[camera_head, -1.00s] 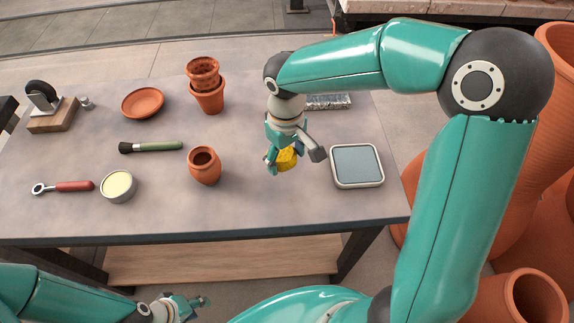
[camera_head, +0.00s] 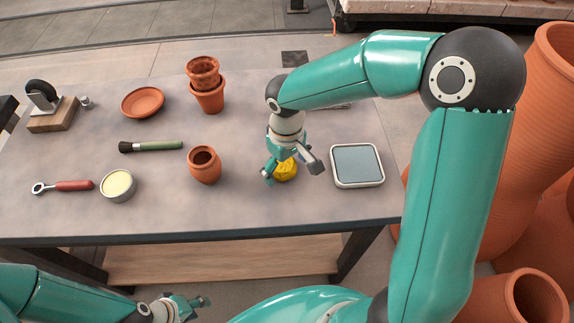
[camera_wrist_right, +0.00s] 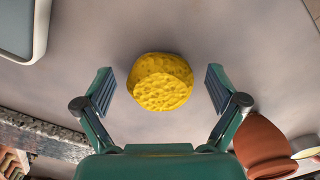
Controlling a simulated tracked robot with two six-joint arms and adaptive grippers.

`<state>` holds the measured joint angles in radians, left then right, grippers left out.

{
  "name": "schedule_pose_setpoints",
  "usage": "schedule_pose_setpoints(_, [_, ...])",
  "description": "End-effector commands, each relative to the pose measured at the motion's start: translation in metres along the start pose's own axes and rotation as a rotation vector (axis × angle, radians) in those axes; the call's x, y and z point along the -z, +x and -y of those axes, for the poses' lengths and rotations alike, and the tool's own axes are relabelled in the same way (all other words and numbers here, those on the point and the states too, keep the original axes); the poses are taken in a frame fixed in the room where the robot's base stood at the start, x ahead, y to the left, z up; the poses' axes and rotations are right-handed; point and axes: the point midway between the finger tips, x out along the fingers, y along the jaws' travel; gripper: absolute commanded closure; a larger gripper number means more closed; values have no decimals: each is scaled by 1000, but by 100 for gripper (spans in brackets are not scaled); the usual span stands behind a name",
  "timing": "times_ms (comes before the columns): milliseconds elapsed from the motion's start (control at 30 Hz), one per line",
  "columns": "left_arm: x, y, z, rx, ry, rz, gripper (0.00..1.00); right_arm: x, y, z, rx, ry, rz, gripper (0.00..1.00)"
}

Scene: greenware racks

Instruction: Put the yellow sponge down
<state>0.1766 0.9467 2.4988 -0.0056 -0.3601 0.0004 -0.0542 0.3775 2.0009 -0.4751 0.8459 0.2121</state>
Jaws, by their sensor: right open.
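The yellow sponge (camera_head: 286,170) rests on the grey table top, left of the square grey-blue tray. In the right wrist view the sponge (camera_wrist_right: 161,81) lies between the two spread fingers, with a gap on each side. My right gripper (camera_head: 292,172) is open just above and around the sponge and does not touch it. It also shows in the right wrist view (camera_wrist_right: 160,90). My left gripper (camera_head: 188,306) is low in the head view, in front of the table and away from the sponge; its fingers are too small to read.
The square tray (camera_head: 334,181) is right of the sponge, and a terracotta jar (camera_head: 204,168) is to its left. Stacked pots (camera_head: 207,92), a saucer (camera_head: 142,102), a brush (camera_head: 152,146), a red-handled tool (camera_head: 66,186) and a round tin (camera_head: 118,187) stand further left. The table front between is clear.

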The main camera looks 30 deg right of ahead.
Motion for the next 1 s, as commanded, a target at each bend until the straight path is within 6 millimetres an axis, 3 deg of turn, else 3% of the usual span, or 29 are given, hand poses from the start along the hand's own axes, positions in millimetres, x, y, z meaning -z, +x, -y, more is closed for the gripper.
schedule_pose_setpoints(367, [0, -2, -1, 0, 0, 0, 60, 1, -13, 0, -1, 1, -5, 5])
schedule_pose_setpoints(800, [0, -3, -1, 0, 0, 0, 60, 1, -96, 1, 0, -2, -5, 5])
schedule_pose_setpoints(1000, [0, -4, -2, 0, 0, 0, 60, 1, -118, 0, 0, -1, -3, 5])
